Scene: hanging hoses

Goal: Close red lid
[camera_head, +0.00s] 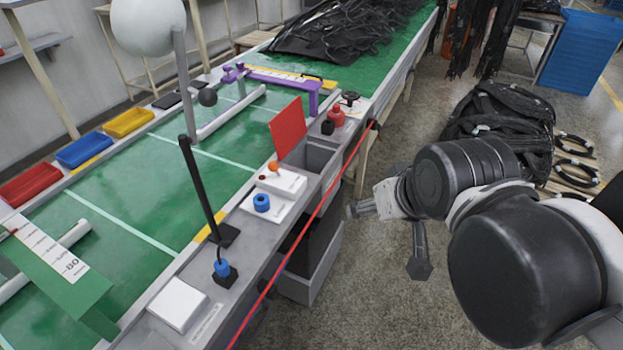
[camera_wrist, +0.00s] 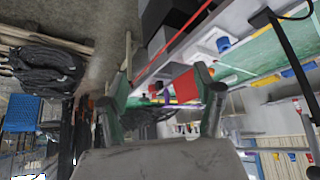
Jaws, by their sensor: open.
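The red lid (camera_head: 288,128) is a flat red panel standing raised at the far left edge of a grey box (camera_head: 322,158) beside the green table. A red panel that looks like the same lid (camera_wrist: 184,86) shows in the wrist view between the fingers, near the right one. My gripper (camera_head: 388,238) is open and empty, to the right of and below the lid in the head view, apart from it and over the floor. Its two fingers also show in the wrist view (camera_wrist: 165,84). My arm partly hides the gripper in the head view.
A red cord (camera_head: 312,215) runs along the table's near edge, between my gripper and the box. A thin black post (camera_head: 198,185) and a white block with a red knob (camera_head: 281,181) stand beside the box. Black hoses (camera_head: 500,112) lie behind my arm. Floor below the gripper is clear.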

